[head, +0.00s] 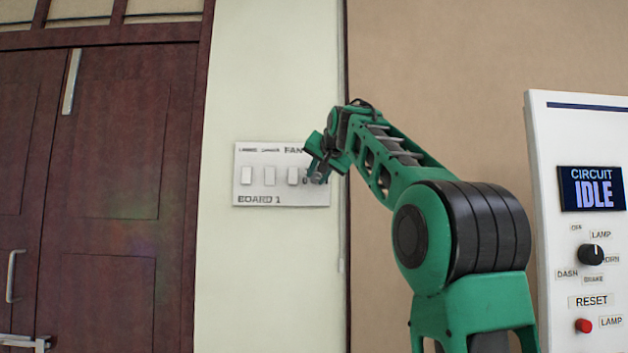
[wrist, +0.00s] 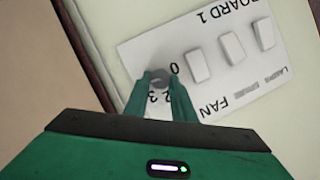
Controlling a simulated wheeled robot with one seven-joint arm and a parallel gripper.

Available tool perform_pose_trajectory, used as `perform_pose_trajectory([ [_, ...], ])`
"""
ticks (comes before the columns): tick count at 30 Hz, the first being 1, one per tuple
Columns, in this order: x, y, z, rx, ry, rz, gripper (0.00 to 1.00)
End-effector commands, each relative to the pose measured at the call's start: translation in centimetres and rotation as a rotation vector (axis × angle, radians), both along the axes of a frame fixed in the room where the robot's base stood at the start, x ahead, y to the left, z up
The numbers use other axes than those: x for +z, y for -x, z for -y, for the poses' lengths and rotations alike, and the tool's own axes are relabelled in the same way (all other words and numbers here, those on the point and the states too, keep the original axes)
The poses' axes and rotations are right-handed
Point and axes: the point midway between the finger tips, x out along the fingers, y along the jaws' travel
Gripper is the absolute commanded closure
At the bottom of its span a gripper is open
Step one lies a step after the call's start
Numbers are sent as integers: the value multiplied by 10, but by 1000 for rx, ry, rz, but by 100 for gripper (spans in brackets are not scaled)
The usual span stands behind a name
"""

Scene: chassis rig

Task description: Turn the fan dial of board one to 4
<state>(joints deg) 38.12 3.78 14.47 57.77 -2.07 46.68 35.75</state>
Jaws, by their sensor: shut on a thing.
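Board one (head: 280,201) is a white panel on the pale wall, labelled BOARD 1, with the fan dial at its right end. In the wrist view the board (wrist: 150,48) appears rotated, and the small grey fan dial (wrist: 159,76) sits near its edge by the word FAN. My gripper (wrist: 160,80) is shut on the dial, one finger on each side. The marks 0, 2 and 3 show around it; the 4 and the dial's pointing direction cannot be made out. In the head view my gripper (head: 317,176) covers the dial.
Three white rocker switches sit beside the dial, the nearest (wrist: 198,66) close to my gripper. A dark red door (head: 115,190) is at left. A white panel at right has a display (head: 591,188) reading CIRCUIT IDLE, a black knob (head: 590,254) and a red button (head: 583,325).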

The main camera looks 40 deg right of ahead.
Motion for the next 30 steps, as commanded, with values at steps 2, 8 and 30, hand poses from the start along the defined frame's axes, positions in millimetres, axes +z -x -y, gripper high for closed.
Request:
perform_pose_trajectory([
  [2, -4, -4, -4, 10, -4, -7, 99],
  [8, -4, -4, -4, 10, -4, -6, 99],
  [30, 14, 35, -17, 3, 3, 0, 58],
])
